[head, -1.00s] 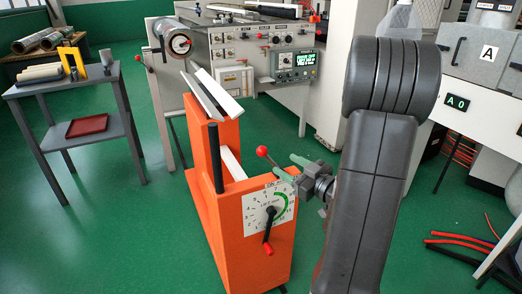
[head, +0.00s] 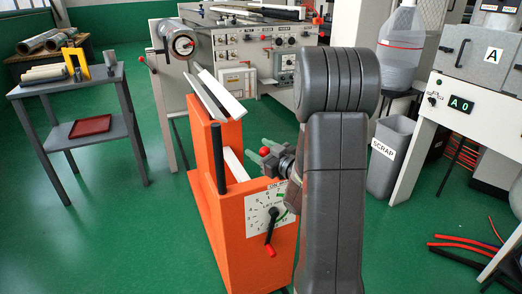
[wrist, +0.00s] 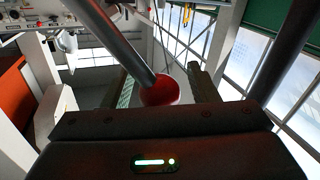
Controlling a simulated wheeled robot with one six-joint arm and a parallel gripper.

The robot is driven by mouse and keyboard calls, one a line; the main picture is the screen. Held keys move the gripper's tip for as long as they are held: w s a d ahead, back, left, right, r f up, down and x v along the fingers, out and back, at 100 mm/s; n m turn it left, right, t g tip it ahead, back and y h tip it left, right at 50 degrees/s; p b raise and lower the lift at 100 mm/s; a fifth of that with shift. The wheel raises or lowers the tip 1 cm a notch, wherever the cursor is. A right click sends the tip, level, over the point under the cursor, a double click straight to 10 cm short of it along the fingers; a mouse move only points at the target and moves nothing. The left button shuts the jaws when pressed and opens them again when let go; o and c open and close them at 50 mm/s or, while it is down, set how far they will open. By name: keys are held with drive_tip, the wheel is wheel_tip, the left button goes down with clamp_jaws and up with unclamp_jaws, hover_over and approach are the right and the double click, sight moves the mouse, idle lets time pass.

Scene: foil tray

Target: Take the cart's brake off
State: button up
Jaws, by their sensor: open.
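The orange cart (head: 205,185) stands on the green floor, with a dial plate (head: 257,216) on its front face. A black crank with a red grip (head: 270,249) hangs on the dial. A red ball knob (head: 264,151) shows above the cart's right side, at my gripper (head: 261,153). In the wrist view, the red knob (wrist: 160,91) sits on the end of a metal rod and appears between my two open fingers (wrist: 167,88). I cannot tell whether they touch it. My gripper and arm hide the lower part of the lever in the head view.
A grey table (head: 68,87) with a red tray (head: 90,126) stands at the left. A lathe-like machine (head: 250,55) is behind the cart. A scrap bin (head: 390,160) and large bottle (head: 400,50) stand at the right. Open green floor lies left of the cart.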

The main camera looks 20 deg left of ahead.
clamp_jaws()
drive_tip(key=shift+w, duration=0.1)
drive_tip(key=w+d+m+t+y+b, duration=0.1)
drive_tip(key=w+d+m+t, duration=0.4)
drive_tip(key=m, duration=1.1)
drive_tip(key=shift+w+d+r+b, duration=0.2)
drive_tip(key=shift+w+d+b, duration=0.1)
drive_tip(key=shift+w+d, duration=1.85)
drive_tip(key=shift+w+a, duration=0.3)
drive_tip(key=shift+a, duration=0.05)
